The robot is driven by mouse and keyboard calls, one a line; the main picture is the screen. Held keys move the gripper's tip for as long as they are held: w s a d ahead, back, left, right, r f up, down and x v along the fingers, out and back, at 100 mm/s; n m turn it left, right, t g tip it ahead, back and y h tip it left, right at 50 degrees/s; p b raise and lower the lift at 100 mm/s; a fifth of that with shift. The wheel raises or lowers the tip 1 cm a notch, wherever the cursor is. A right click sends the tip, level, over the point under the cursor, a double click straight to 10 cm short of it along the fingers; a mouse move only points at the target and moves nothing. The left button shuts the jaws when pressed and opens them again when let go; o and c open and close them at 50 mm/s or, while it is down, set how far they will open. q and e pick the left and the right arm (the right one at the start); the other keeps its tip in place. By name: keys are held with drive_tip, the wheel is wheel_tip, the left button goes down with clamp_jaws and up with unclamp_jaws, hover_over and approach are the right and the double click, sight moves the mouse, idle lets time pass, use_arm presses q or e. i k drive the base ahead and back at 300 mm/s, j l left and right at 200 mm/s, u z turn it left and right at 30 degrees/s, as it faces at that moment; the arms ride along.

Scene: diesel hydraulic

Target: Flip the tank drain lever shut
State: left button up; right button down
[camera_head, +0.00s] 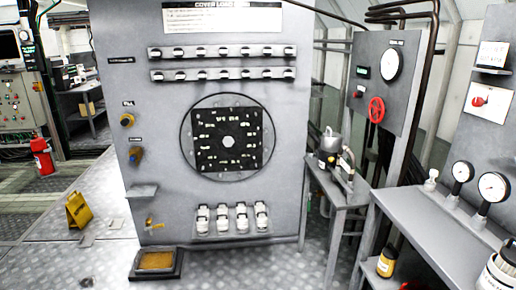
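A tall grey panel cabinet (285,110) stands in the middle of the head view. A small yellow-orange lever on a fitting (152,223) sits low on its left side, above a dark square tray (134,268) on the floor holding amber fluid (157,260). I take this lever for the tank drain lever. It is small in the picture, and I cannot tell its exact angle or whether it is open or shut. Neither of my grippers is in view.
A yellow floor sign (79,211) stands left of the cabinet. A red extinguisher (42,157) is farther back. A small ledge (142,191) juts out above the lever. Benches with gauges (492,186) are at right. The plate floor before the cabinet's left side is mostly clear.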

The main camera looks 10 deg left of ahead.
sight(161, 225)
drive_tip(key=i+j+u, duration=0.1)
drive_tip(key=i+u, duration=0.25)
drive_tip(key=i, duration=0.2)
drive_tip(key=i+u, duration=0.35)
drive_tip(key=i, duration=0.2)
drive_tip(key=i+l+u, duration=0.3)
drive_tip(key=i, duration=0.2)
drive_tip(key=i+j+z, duration=0.1)
drive_tip(key=i+j, duration=0.15)
drive_tip(key=i+j+z, duration=0.1)
drive_tip(key=j, duration=0.25)
drive_tip(key=i+j+z, duration=0.1)
drive_tip(key=i+j, duration=0.2)
drive_tip(key=i+j+z, duration=0.1)
drive_tip(key=j, duration=0.3)
drive_tip(key=i+j+z, duration=0.1)
drive_tip(key=i+j, duration=0.4)
drive_tip(key=j, duration=0.2)
drive_tip(key=i+j+z, duration=0.1)
drive_tip(key=j, duration=0.35)
